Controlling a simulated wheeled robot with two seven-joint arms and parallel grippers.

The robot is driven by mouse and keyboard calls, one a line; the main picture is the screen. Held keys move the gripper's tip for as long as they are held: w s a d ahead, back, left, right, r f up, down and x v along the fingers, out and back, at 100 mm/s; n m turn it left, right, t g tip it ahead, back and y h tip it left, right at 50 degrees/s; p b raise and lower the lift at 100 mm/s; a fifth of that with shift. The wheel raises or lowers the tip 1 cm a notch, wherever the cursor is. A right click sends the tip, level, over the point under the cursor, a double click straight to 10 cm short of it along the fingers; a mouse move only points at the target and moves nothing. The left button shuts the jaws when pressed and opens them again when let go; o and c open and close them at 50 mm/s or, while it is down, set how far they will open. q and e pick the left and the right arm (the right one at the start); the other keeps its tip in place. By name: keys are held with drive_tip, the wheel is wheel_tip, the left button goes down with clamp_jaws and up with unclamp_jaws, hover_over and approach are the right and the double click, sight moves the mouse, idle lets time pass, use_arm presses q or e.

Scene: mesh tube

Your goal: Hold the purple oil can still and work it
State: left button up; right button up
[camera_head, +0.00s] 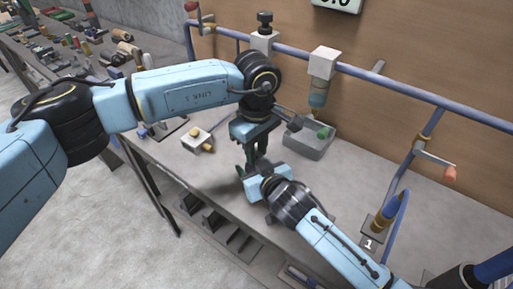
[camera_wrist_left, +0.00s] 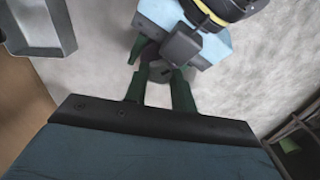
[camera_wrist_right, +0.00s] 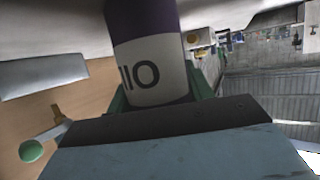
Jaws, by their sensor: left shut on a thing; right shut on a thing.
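The purple oil can (camera_wrist_right: 148,50) shows in the right wrist view, with a purple body and a white label with black letters. It stands between the green fingers of my right gripper (camera_wrist_right: 160,95), which is shut on it. In the head view my right gripper (camera_head: 250,172) is low over the bench, just under my left gripper (camera_head: 257,158), which points down. In the left wrist view my left gripper (camera_wrist_left: 158,82) is shut on a small dark piece (camera_wrist_left: 160,72). I cannot tell which part of the can this is. In the head view the grippers hide the can.
A grey tray (camera_head: 308,145) with a green item stands to the right of the grippers. A white block (camera_head: 196,140) with a yellow knob is at left. A blue rail (camera_head: 390,88) with cranks runs along the back.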

sight(257, 155)
use_arm(q)
drive_tip(key=o, duration=1)
drive_tip(key=shift+r, duration=0.15)
wheel_tip(257, 155, up, 12)
